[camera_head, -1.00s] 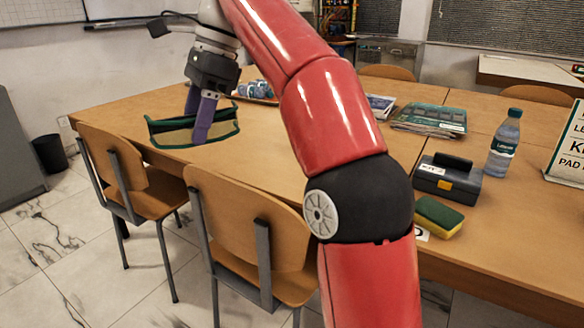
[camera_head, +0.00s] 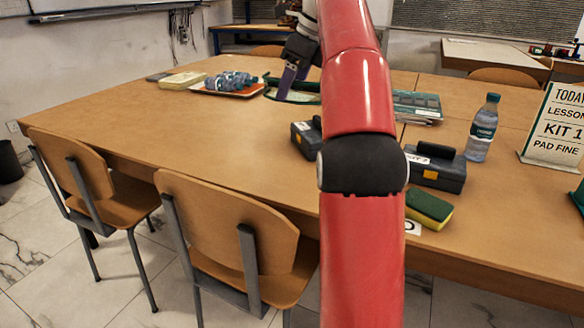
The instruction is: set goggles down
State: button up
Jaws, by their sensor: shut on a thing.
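The green-rimmed goggles (camera_head: 309,98) are at the tabletop near the back middle, partly hidden behind my red arm. My gripper (camera_head: 284,96), with purple fingers pointing down, is shut on their left part. I cannot tell whether the goggles touch the table (camera_head: 190,128) or hang just above it.
A red tray (camera_head: 209,91) with blue crumpled items lies left of the goggles. A dark case (camera_head: 305,140) stands nearer, partly behind my arm; another case (camera_head: 437,172), a bottle (camera_head: 482,130), a sponge (camera_head: 430,207) and a lesson sign (camera_head: 558,125) stand right. The left tabletop is clear.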

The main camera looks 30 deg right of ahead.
aim_at(287, 174)
notch_tip(287, 174, down, 19)
jog(key=b, duration=0.3)
jog(key=shift+a+r, duration=0.1)
jog(key=o, duration=1)
jog(key=p+v, duration=0.2)
jog(key=v, duration=1)
jog(key=shift+s, duration=0.15)
